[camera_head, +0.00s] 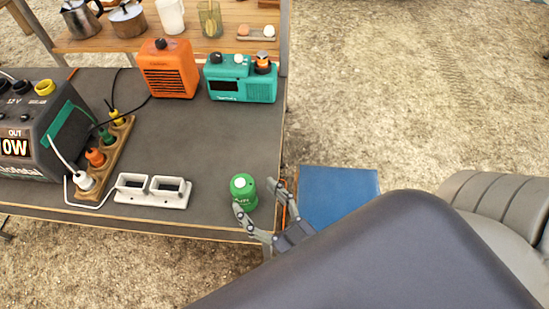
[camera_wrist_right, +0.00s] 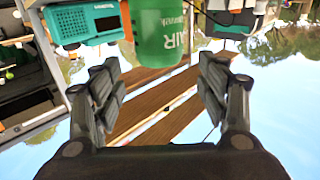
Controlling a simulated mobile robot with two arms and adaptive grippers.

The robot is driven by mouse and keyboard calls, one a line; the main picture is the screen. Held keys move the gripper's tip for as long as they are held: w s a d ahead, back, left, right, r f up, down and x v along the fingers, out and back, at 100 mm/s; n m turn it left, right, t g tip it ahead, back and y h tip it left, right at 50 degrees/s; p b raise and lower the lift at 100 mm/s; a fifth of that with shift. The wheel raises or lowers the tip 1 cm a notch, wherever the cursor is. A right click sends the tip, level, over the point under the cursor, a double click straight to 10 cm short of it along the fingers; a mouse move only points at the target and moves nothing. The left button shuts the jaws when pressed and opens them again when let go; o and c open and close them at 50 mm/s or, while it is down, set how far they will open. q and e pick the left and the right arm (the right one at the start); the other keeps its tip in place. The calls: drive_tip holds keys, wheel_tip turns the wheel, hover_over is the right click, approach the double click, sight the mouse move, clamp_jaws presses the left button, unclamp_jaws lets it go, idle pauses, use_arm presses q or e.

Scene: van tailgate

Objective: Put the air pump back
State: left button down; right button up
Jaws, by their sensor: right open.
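The air pump is a small green cylinder (camera_head: 243,194) with a white button on top. It stands upright near the front right corner of the dark tabletop. My right gripper (camera_head: 256,202) is open at the pump's right front side, one fingertip in front of it and one to its right. In the right wrist view the green pump (camera_wrist_right: 160,38), lettered "AIR", lies ahead between the two spread fingers (camera_wrist_right: 157,88). I cannot tell whether a finger touches it. My left gripper is out of view.
A white two-slot holder (camera_head: 152,202) lies left of the pump. Behind are a teal radio (camera_head: 243,90) and an orange heater (camera_head: 168,75). A power station (camera_head: 40,130) and a plug strip (camera_head: 112,150) stand left. A blue box (camera_head: 340,190) is beyond the table's right edge.

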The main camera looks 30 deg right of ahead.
drive_tip(key=s, duration=0.3)
drive_tip(key=s+d, duration=0.1)
drive_tip(key=s, duration=0.1)
drive_tip(key=shift+s, duration=0.4)
drive_tip(key=s+d+f+g, duration=0.1)
drive_tip(key=s+f+g, duration=0.15)
drive_tip(key=f, duration=0.95)
drive_tip(key=s+f+g+h, duration=0.15)
drive_tip(key=f+g, duration=0.25)
drive_tip(key=f, duration=0.8)
drive_tip(key=s+d+f+g+y, duration=0.1)
drive_tip(key=s+f+g, duration=0.15)
drive_tip(key=f, duration=0.85)
drive_tip(key=s+d+f+g+h, duration=0.1)
drive_tip(key=s+d+f+g, duration=0.2)
drive_tip(key=s+f, duration=0.3)
drive_tip(key=s+d+f+g+h, duration=0.2)
drive_tip(key=s+d+f+g, duration=0.2)
drive_tip(key=s+f, duration=0.3)
drive_tip(key=shift+s+d+f+g, duration=0.15)
drive_tip(key=shift+d+f+g, duration=0.2)
drive_tip(key=shift+f, duration=1.35)
